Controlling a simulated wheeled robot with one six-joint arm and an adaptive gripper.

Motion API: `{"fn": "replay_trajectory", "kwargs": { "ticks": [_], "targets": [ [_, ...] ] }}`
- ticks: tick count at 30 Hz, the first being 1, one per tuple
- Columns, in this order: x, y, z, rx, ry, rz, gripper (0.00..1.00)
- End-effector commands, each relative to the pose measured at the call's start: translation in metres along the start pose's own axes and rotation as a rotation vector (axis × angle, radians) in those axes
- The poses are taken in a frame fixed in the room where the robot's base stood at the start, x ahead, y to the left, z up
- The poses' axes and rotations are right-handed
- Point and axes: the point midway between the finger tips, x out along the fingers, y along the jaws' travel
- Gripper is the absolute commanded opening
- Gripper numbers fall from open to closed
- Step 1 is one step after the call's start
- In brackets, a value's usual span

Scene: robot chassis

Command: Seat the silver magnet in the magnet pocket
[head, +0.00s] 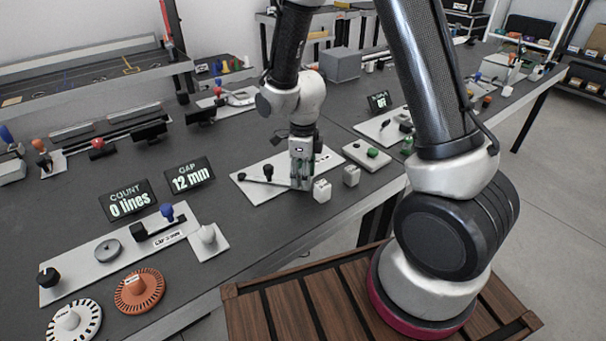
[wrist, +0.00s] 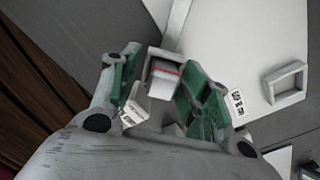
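My gripper (head: 302,184) points down over the near right part of a white plate (head: 262,189). In the wrist view my gripper (wrist: 163,58) has its green-padded fingers apart. Between them is a silver block with a red stripe (wrist: 163,82), which looks like the magnet. A gap shows on its left; it lies close to the right finger, and contact is unclear. A small grey frame (wrist: 151,60) shows around its far side; I cannot tell how deep the block sits in it. Another empty square frame (wrist: 287,82) is at the right on the plate.
Two pale cubes (head: 322,191) (head: 351,176) stand right of my gripper. A black-knobbed lever (head: 268,171) is on the plate's left part. A plate with a green button (head: 372,153) lies behind right.

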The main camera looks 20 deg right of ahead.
Motion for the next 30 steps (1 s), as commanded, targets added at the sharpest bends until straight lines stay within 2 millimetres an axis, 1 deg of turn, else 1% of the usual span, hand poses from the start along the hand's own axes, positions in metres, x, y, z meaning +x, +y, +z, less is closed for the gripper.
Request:
{"fn": "replay_trajectory", "kwargs": {
  "ticks": [2,5,12,15,18,21,26,29,30],
  "targets": [
    [-0.005,-0.001,0.001,0.0,-0.003,-0.002,0.46],
    [-0.02,-0.001,0.001,0.0,-0.005,-0.004,0.46],
    [-0.075,-0.001,0.001,0.0,-0.007,-0.005,0.46],
    [-0.095,-0.001,0.001,0.0,-0.005,-0.003,0.46],
    [-0.111,-0.001,0.001,0.0,-0.004,-0.003,0.46],
    [-0.12,-0.001,0.001,0.0,-0.003,-0.002,0.46],
    [-0.125,0.0,0.0,-0.002,-0.001,-0.001,0.46],
    [-0.134,-0.001,-0.006,-0.053,-0.012,-0.009,0.46],
    [-0.141,-0.002,-0.011,-0.104,-0.02,-0.017,0.46]
  ]
}}
